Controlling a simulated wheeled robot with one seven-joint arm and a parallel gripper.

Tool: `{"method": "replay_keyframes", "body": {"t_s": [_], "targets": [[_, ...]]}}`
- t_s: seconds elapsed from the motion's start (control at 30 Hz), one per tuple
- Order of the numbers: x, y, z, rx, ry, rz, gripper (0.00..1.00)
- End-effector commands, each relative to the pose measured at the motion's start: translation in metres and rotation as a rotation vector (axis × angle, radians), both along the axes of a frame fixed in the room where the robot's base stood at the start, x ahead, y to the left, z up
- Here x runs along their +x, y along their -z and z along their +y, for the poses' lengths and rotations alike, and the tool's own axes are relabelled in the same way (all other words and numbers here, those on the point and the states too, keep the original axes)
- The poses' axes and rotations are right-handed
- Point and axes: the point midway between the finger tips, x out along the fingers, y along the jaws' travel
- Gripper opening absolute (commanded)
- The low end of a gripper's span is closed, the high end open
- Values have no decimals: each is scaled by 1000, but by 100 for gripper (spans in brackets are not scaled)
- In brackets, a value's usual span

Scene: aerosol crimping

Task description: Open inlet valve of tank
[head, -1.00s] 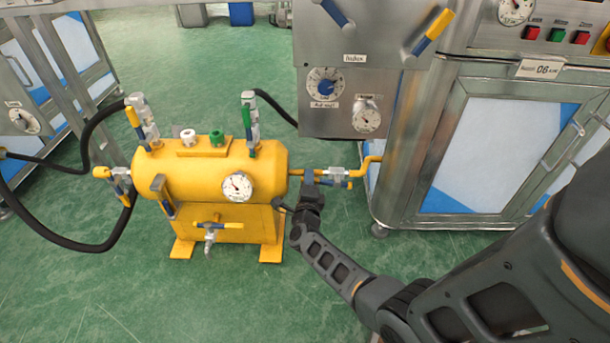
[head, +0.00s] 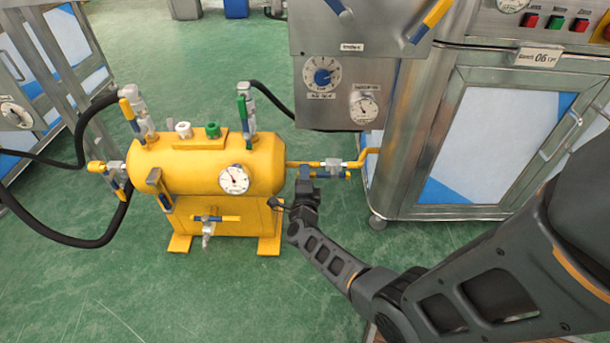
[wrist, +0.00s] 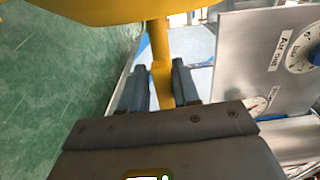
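The yellow tank (head: 205,178) stands on the floor at the left in the head view. A pipe (head: 300,164) leaves its right end and carries a valve (head: 333,169) with a blue and yellow handle lying along the pipe. My gripper (head: 304,172) is by this pipe, just left of the valve and close to the tank's end. In the wrist view its two fingers (wrist: 158,82) are apart, with a yellow pipe (wrist: 160,70) showing in the gap; I cannot tell whether they touch it. Other valves sit on the tank's left end (head: 113,178), top (head: 245,115) and front (head: 212,220). No label marks the inlet.
A metal cabinet (head: 400,180) stands right of the tank, with a panel of dials (head: 325,110) overhanging near the pipe. Black hoses (head: 80,205) loop at the left. The green floor (head: 200,290) in front of the tank is clear.

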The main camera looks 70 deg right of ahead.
Motion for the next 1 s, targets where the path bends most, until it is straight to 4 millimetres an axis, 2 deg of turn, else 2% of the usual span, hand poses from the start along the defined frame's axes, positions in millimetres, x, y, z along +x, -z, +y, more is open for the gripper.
{"method": "replay_keyframes", "body": {"t_s": [0.03, 0.13, 0.43, 0.8, 1.0], "targets": [[0, 0, 0, 0, 0, 0, 35], [0, 0, 0, -1, 1, -1, 44], [-1, -2, 4, -1, 1, -4, 44], [-23, -3, 55, -1, -2, 0, 44], [-29, -1, 70, -1, 0, -2, 44]]}}
